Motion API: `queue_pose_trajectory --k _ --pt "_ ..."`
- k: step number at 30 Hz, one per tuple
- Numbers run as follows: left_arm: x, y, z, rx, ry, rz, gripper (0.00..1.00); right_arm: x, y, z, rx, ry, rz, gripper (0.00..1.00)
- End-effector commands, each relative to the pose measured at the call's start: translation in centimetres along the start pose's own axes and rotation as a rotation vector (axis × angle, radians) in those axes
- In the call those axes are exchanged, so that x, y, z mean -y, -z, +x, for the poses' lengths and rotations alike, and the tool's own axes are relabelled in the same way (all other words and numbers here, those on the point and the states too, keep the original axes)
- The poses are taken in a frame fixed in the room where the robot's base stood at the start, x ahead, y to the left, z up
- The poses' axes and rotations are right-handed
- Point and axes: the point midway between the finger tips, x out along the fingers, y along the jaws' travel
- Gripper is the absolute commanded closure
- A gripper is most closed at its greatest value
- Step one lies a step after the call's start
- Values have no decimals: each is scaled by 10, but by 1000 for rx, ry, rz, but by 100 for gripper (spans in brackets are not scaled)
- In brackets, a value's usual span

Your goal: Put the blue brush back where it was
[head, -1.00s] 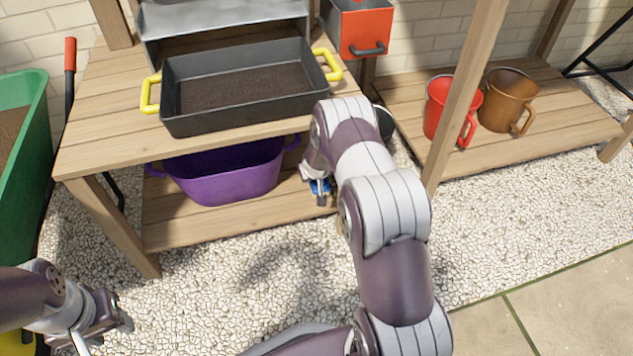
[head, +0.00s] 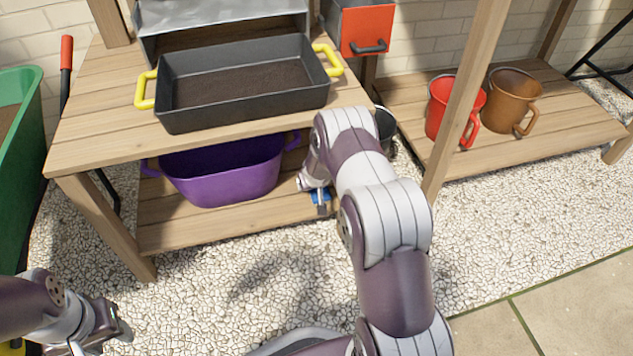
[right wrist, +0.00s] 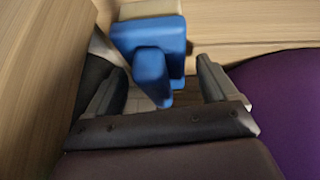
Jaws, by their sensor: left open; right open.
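The blue brush (right wrist: 150,62) shows in the right wrist view with a blue handle and a pale block at its far end. In the head view only a small blue part (head: 320,196) shows, at the front right end of the lower shelf (head: 205,228); my right arm hides much around it. My right gripper (right wrist: 160,88) is open, with the brush's handle between its spread fingers and gaps visible beside it. I cannot tell whether the brush rests fully on the shelf. My left gripper (head: 122,322) is open and empty over the gravel, at lower left.
A purple tub (head: 222,176) stands on the lower shelf close to my right gripper. A black tray of soil (head: 245,112) with yellow handles is on the bench top (head: 95,125). Red (head: 437,108) and brown (head: 508,105) pots stand at right. A bench leg (head: 462,100) rises near my right arm.

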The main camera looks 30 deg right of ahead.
Motion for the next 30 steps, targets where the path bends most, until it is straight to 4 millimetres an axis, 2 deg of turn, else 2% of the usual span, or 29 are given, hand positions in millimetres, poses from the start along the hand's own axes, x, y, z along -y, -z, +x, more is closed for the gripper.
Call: queue_pose_trajectory --k 12,18,23,25,26,28,29,30 --pt "0 7 -55 0 0 0 55 -1 4 -88 0 1 -1 14" --pt "0 8 -70 0 0 0 55 0 2 -113 0 0 0 14" --pt "0 9 -73 0 0 0 55 5 4 -127 3 15 -4 14" --pt "0 9 -73 0 0 0 55 20 9 -152 24 61 -18 14" --pt "0 9 -72 0 0 0 55 30 11 -170 41 93 -30 14" --pt "0 8 -72 0 0 0 55 54 5 -224 104 167 -62 14" --pt "0 8 -72 0 0 0 55 62 -2 -248 136 192 -80 14" --pt "0 8 -72 0 0 0 55 70 -17 -280 185 218 -103 14"
